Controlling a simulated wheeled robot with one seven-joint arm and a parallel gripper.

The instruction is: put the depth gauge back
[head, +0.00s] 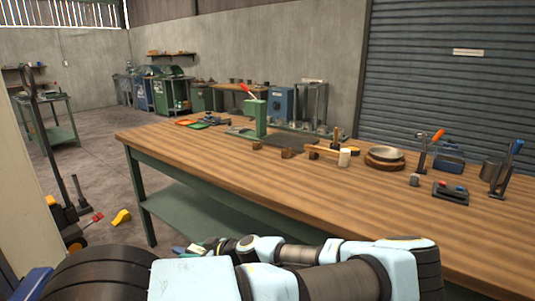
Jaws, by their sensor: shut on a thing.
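A wooden bar (322,152) with a short upright piece stands on the workbench, left of the shallow bowl (386,153); it may be the depth gauge, but it is too small to be sure. The bowl rests on a round wooden base (384,163). My arm lies folded along the bottom of the view, in front of the bench. Its end, my gripper (194,249), shows small at the left, below the bench top. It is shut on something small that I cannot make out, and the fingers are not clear.
A green press (254,117) stands at the back. The front of the top is clear. A yellow object (121,217) lies on the floor.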

